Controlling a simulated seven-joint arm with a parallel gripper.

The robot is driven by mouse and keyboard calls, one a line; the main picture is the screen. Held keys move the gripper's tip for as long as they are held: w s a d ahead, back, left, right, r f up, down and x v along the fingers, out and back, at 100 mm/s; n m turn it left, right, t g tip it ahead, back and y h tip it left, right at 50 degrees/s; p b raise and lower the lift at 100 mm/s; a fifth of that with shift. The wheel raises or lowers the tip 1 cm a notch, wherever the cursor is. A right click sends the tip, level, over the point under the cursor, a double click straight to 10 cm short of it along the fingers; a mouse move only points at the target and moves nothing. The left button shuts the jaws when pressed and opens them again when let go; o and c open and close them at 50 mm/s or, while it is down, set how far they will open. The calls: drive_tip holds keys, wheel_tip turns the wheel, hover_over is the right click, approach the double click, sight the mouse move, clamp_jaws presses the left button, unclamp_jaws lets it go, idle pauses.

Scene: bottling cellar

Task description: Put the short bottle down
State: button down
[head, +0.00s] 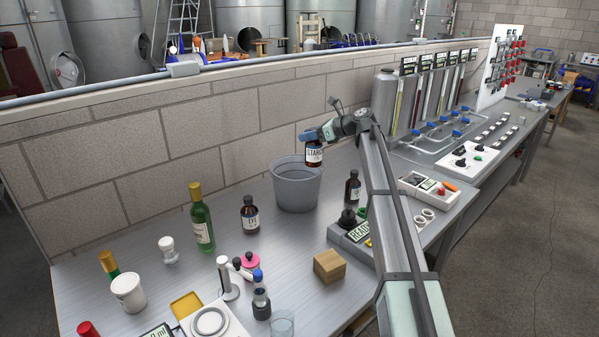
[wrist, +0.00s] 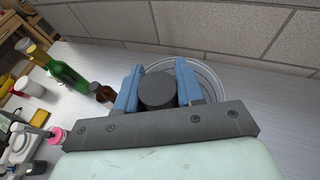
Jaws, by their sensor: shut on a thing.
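My gripper (head: 311,136) is shut on a short brown bottle (head: 314,155) with a dark cap and a white label whose text is partly readable. The bottle is upright and held in the air, over or just behind the right rim of a grey bucket (head: 295,190). In the wrist view the blue fingers (wrist: 157,90) sit on both sides of the dark round cap (wrist: 157,92), and the bucket's round rim (wrist: 212,75) shows behind and to the right. The bottle's underside is hidden in the wrist view.
A similar brown bottle (head: 250,215) stands left of the bucket, another (head: 352,188) to its right. A green bottle (head: 202,220), a wooden block (head: 328,266) and a panel (head: 357,236) stand nearby. A block wall (head: 180,130) runs behind. Bare table (head: 280,235) lies in front of the bucket.

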sight(309, 160)
drive_tip(key=shift+f, duration=4.95)
drive_tip(key=c, duration=0.7)
unclamp_jaws()
drive_tip(key=shift+f, duration=0.1)
drive_tip(key=v, duration=1.2)
drive_tip(key=shift+o, duration=0.3)
drive_tip(key=shift+s, duration=0.1)
